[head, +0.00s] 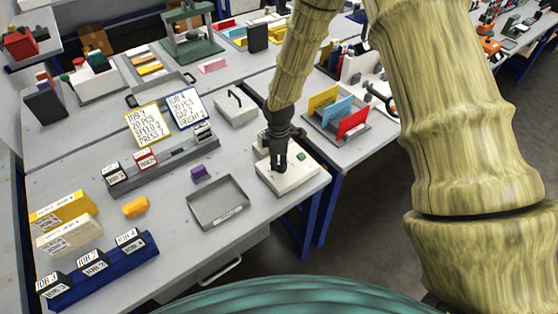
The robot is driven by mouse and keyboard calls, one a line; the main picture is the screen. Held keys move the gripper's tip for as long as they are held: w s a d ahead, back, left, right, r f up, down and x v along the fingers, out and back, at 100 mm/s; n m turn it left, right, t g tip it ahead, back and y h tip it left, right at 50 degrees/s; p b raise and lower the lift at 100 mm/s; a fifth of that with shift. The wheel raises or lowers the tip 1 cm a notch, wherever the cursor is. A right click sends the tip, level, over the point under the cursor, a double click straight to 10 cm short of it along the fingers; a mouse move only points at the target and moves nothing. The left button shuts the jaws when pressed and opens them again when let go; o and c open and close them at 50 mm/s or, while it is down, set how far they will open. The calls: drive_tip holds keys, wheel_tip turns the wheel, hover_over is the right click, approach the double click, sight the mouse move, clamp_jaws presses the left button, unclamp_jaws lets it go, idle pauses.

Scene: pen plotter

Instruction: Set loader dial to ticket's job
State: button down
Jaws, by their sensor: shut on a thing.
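My gripper (280,165) points down over a white box (301,180) near the table's front right corner. Its dark fingers are shut on what looks like the box's dial, which they mostly hide, so I cannot read its setting. A green button (301,155) sits on the box beside the fingers. Two tickets stand behind: a yellow-framed one (148,125) and a blue-framed one (186,107). The blue one seems to read JOB 4, 50 PCS.
A grey tray (190,213) lies left of the box, with a purple block (198,172) behind it. A grey rail (182,157) holds small labelled blocks. A blue rack (70,294) and an orange block (136,207) are at left. A rack with coloured panels (366,141) stands at right.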

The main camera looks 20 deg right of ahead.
sight(279, 164)
drive_tip(key=shift+n, duration=0.7)
drive_tip(key=c, duration=1.5)
unclamp_jaws()
wheel_tip(279, 164, up, 12)
